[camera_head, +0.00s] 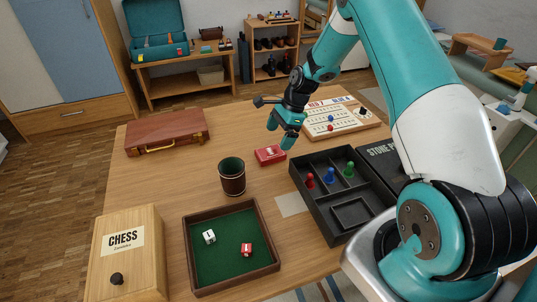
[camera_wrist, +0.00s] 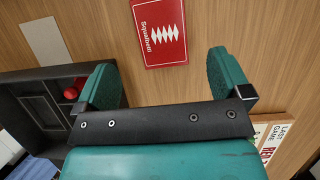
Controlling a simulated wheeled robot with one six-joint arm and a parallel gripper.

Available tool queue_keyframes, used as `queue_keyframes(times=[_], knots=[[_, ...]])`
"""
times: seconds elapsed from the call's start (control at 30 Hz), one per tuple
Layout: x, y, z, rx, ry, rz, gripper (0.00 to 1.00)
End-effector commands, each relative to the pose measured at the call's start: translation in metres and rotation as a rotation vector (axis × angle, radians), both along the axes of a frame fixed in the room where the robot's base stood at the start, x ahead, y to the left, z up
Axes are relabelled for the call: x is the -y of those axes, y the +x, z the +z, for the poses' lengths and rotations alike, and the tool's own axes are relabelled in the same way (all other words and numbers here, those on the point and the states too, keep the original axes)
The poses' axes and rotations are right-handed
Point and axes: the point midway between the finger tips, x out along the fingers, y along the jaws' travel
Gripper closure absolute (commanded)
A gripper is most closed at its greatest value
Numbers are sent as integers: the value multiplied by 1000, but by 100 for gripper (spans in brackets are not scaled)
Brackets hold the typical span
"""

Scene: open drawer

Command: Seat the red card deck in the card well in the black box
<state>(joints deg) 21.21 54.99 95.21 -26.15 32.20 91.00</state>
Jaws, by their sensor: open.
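The red card deck (camera_head: 270,155) lies flat on the wooden table, left of the black box. The box (camera_wrist: 62,72) also shows at left in the wrist view.
A green-lined dice tray (camera_head: 188,262) with two dice, a dark cup (camera_head: 232,178), a chess box (camera_head: 136,270) and a brown case (camera_head: 166,132) stand to the left. A pale patch (camera_head: 291,204) lies beside the box.

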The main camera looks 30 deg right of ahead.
Motion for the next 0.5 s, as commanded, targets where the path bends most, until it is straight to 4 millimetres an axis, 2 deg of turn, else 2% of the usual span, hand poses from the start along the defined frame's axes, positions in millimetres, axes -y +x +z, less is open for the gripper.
queue_keyframes(times=[0.27, 0.5], knots=[[-10, 2, -21, -1, 1, 3, 4], [-23, 6, -54, 0, 1, 3, 4]])
